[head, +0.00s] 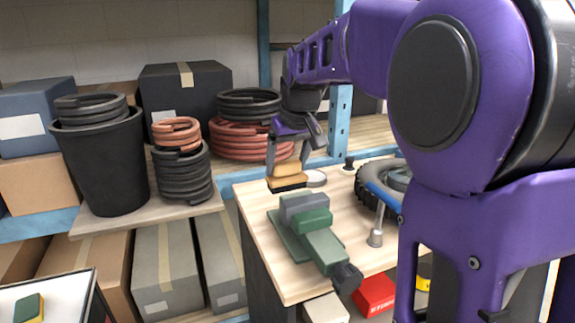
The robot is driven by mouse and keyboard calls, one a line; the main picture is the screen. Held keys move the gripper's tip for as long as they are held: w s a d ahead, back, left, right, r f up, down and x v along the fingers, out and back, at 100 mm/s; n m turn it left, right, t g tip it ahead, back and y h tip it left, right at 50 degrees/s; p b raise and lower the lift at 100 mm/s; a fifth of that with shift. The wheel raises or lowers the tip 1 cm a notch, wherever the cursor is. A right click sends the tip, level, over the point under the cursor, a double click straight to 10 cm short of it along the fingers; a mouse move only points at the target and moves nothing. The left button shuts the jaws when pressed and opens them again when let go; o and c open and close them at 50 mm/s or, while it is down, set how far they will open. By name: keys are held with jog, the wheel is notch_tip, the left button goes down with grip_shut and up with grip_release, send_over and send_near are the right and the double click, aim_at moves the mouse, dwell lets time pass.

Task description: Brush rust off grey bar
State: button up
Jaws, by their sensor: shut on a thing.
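My gripper (287,160) is above the far left part of the wooden workbench (262,213), pointing down. It is shut on a brush with a tan block (287,169) and a dark underside (288,183). The brush is at or just above the bench top; I cannot tell whether it touches. A green vise (322,246) stands nearer on the bench, apart from the brush. A grey block-like piece (303,206) shows at its jaws; I cannot tell whether this is the grey bar or part of the vise. No rust can be made out on it.
A black tyre (376,190) and a metal post (375,237) stand on the bench's right. Shelves at left hold a black bucket (103,165), coiled hoses (182,175) and boxes. My arm hides the right side.

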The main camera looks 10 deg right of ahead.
jog(key=shift+r+p, duration=1.3)
jog(key=shift+r, duration=0.6)
